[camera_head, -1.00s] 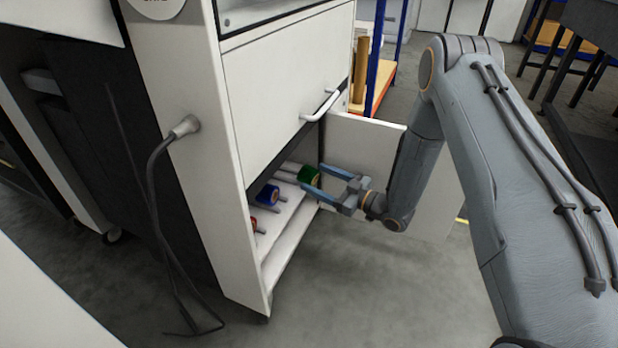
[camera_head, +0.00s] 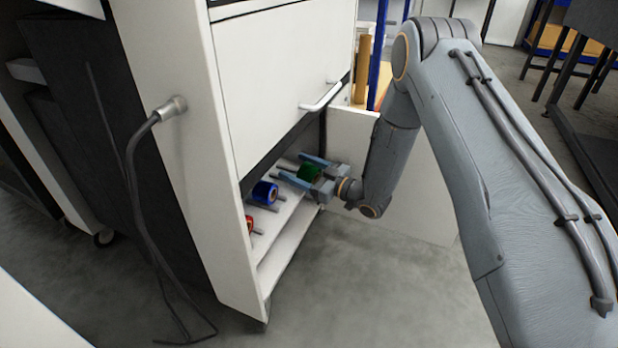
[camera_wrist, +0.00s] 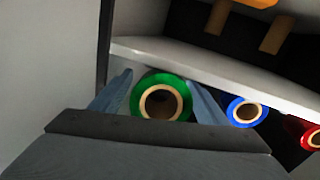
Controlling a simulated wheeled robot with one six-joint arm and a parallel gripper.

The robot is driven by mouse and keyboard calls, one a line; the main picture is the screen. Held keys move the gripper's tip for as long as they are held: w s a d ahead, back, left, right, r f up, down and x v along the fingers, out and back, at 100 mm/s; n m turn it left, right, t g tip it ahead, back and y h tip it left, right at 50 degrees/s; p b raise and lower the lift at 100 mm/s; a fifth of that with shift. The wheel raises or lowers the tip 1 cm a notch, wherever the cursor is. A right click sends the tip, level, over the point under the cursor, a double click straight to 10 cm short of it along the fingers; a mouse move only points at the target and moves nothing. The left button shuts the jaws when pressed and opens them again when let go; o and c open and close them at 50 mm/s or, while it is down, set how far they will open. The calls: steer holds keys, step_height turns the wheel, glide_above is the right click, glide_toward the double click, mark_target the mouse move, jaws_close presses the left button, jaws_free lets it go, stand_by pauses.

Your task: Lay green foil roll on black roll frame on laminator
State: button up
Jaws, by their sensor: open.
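The green foil roll (camera_head: 309,173) sits on a peg inside the lower bay of the white cabinet. In the wrist view the green roll (camera_wrist: 160,98) faces me end-on, with its pale core ring and dark hollow showing. My gripper (camera_head: 302,170) is open, with one finger on each side of the green roll. In the wrist view the fingers (camera_wrist: 160,92) flank the roll; I cannot tell whether they touch it. The laminator and the black roll frame are not recognisable in these frames.
A blue roll (camera_head: 265,192) and a red roll (camera_head: 249,224) sit beside the green one on the white shelf (camera_head: 284,246). The cabinet's raised front panel has a white handle (camera_head: 321,97). An open white door (camera_head: 400,170) stands right of the bay, close to my arm.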

steer(key=c, duration=1.3)
steer(key=shift+r+p, duration=0.25)
steer(key=shift+p, duration=0.05)
